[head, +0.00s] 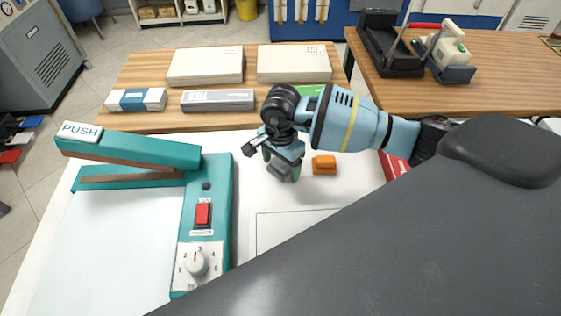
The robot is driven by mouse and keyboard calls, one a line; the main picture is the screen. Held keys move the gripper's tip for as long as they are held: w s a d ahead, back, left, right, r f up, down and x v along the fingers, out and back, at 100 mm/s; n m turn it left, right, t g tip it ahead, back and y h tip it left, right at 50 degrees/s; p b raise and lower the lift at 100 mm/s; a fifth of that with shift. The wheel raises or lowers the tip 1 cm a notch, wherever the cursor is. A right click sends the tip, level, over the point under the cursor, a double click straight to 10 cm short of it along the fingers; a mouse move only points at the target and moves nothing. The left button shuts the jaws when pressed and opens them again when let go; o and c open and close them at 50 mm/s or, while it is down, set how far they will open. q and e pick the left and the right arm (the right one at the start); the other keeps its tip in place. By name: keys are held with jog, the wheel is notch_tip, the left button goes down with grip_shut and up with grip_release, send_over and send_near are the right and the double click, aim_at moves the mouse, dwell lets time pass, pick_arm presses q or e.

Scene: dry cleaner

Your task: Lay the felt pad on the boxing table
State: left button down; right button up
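My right gripper (281,165) points down over the white worktop (130,245), between the teal press and an orange block. Its fingertips look greenish and stand a little apart. A small grey piece (279,169) shows between or just beside them; it may be the felt pad, but I cannot tell whether it is gripped. No other felt pad is clearly visible. The wooden table (150,70) behind the white worktop bears several boxes and may be the boxing table. My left gripper is not in view.
The teal press (205,225) with a PUSH lever stands at the left. The orange block (324,164) lies right of my gripper. A red item (393,164) is partly hidden by my arm. White boxes (206,65) lie on the wooden table; a black holder (385,55) stands at right.

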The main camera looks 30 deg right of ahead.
aim_at(281, 162)
notch_tip(281, 162, up, 12)
jog(key=shift+r, duration=0.2)
dwell(0.6)
jog(key=shift+f, duration=0.1)
dwell(1.4)
